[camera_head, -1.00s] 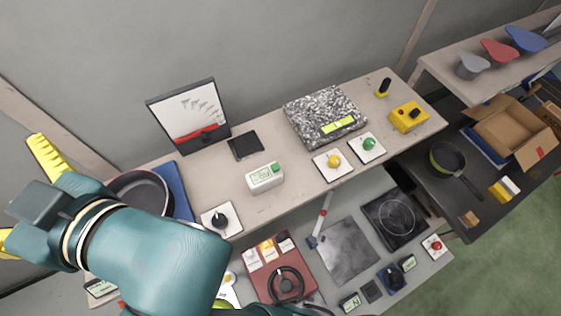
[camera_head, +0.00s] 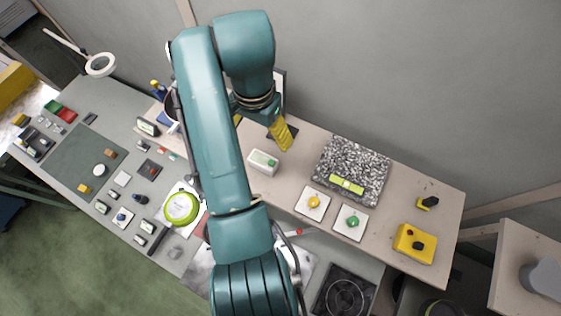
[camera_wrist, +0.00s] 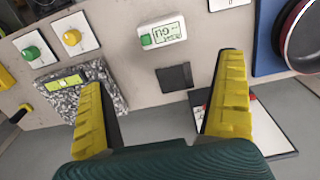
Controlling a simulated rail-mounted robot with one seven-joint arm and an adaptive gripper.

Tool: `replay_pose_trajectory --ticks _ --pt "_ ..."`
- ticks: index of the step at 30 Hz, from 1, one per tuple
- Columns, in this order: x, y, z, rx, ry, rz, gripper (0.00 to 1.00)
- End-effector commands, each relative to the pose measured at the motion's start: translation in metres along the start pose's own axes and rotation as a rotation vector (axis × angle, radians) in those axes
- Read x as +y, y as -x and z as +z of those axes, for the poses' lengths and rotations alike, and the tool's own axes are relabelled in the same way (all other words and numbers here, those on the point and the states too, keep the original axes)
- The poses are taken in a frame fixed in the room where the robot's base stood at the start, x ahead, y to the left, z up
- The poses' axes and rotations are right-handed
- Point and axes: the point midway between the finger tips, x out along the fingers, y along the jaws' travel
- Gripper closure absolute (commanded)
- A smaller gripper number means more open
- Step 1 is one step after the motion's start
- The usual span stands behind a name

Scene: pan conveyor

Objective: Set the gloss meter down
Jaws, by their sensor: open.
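A small white device with a grey-green display and a green button (camera_head: 263,162) stands on the long bench; it looks like the gloss meter, though no label is readable. It also shows near the top middle of the wrist view (camera_wrist: 162,35). My gripper (camera_head: 280,133) is open, with its yellow fingers spread wide (camera_wrist: 162,72) and nothing held between them. It is above the back part of the bench, apart from the device. A dark square pad (camera_wrist: 175,77) lies between the fingers in the wrist view, behind the device.
A speckled stone block with a yellow-green display (camera_head: 352,168) stands right of the device. White plates with a yellow knob (camera_head: 313,202) and a green knob (camera_head: 351,222) lie in front. A framed panel (camera_wrist: 270,125) and a dark pan (camera_wrist: 303,38) are nearby.

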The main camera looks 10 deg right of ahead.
Motion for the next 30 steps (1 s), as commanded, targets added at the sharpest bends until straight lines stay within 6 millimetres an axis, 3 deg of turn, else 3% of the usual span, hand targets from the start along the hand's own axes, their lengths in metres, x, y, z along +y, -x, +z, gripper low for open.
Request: replay_pose_trajectory --ticks 13,26,30 --pt "0.0 -0.082 0.0 0.001 0.002 -0.001 0.0" --pt "-0.001 -0.114 0.0 0.002 0.003 -0.002 0.0" --pt "-0.001 -0.137 0.002 -0.001 0.003 0.0 0.0"
